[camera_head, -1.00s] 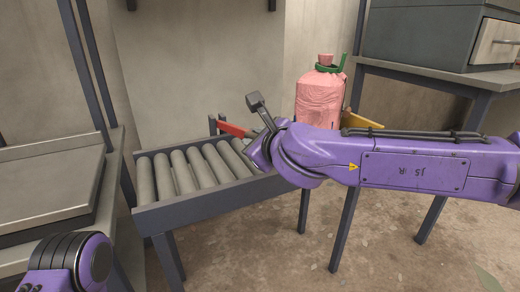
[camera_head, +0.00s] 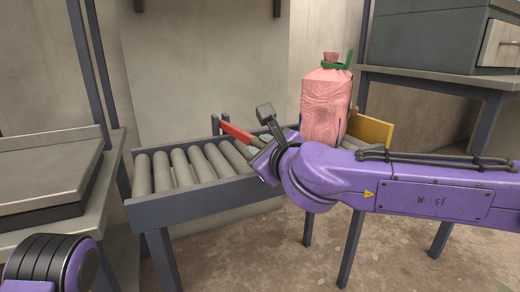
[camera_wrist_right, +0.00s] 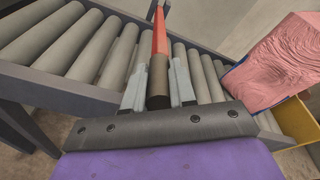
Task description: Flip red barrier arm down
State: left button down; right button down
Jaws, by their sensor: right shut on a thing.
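The red barrier arm (camera_head: 236,131) spans across the grey roller conveyor (camera_head: 185,205) near its middle, sloping down to the right in the head view. Its far end is by a short dark post at the conveyor's back side. In the right wrist view the red arm (camera_wrist_right: 160,35) ends in a dark grip (camera_wrist_right: 157,82). My right gripper (camera_wrist_right: 158,84) has a finger on each side of this dark grip and is shut on it. In the head view its fingers are largely hidden by my purple wrist. My left arm shows at the lower left, its gripper out of view.
A pink wrapped sack (camera_head: 327,105) with a green tie stands on the conveyor's right part, close to my right wrist. A yellow panel (camera_head: 371,131) stands beside it. A grey bench (camera_head: 45,170) is at the left and a dark cabinet (camera_head: 430,35) at the upper right.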

jog(key=c, duration=0.9)
grip_release()
jog(key=shift+s+d+r, duration=0.1)
jog(key=shift+s+r, duration=0.05)
jog(key=shift+s, duration=0.2)
pick_arm(q)
jog(key=w+r+n+t+p, duration=0.1)
jog(key=w+d+r+n+t+p, duration=0.1)
jog(key=p, duration=0.1)
jog(key=shift+w+d+r+p, duration=0.1)
jog(key=shift+w+d+p, duration=0.1)
jog(key=shift+d+p, duration=0.1)
pick_arm(e)
jog(key=v, duration=0.9)
jog(key=shift+s+d, duration=0.1)
jog(key=shift+s, duration=0.3)
